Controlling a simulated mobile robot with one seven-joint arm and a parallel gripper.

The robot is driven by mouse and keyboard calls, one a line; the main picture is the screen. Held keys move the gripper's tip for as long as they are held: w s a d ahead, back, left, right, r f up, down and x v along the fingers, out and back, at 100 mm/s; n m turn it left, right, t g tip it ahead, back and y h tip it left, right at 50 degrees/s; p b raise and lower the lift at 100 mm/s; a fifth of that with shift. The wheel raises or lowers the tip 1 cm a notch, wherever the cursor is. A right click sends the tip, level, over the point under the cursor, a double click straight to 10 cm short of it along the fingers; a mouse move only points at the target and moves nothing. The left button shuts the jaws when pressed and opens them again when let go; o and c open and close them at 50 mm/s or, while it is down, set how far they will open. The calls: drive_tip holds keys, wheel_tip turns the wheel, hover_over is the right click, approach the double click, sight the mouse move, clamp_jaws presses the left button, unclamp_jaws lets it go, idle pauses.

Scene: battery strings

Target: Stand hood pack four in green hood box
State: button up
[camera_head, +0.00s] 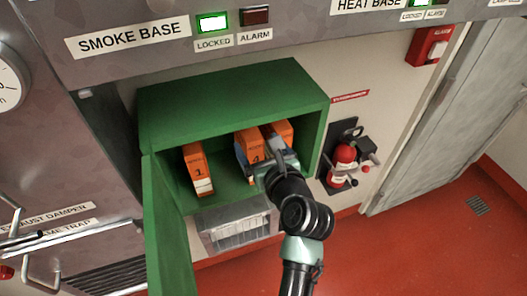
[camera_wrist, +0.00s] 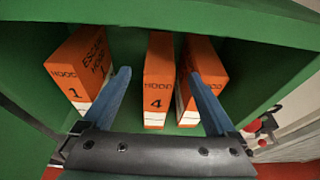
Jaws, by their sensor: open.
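The green hood box (camera_head: 235,95) is mounted on the wall with its door (camera_head: 168,230) swung open at the left. Hood pack four (camera_wrist: 157,95), orange with a white lower part, stands upright inside the box; in the head view it (camera_head: 249,146) is partly hidden by my gripper. My gripper (camera_wrist: 158,92) is open, its two blue fingers on either side of pack four with gaps showing. Hood pack one (camera_wrist: 80,72) stands to the left. Another orange pack (camera_wrist: 205,70) stands to the right, its number hidden behind the right finger.
A clear bin (camera_head: 236,228) sits below the box. A red extinguisher (camera_head: 342,163) hangs on the wall to the right. A panel with smoke base labels (camera_head: 130,37) runs above the box. Bare box floor shows between packs one and four.

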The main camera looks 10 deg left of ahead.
drive_tip(key=shift+v, duration=1.8)
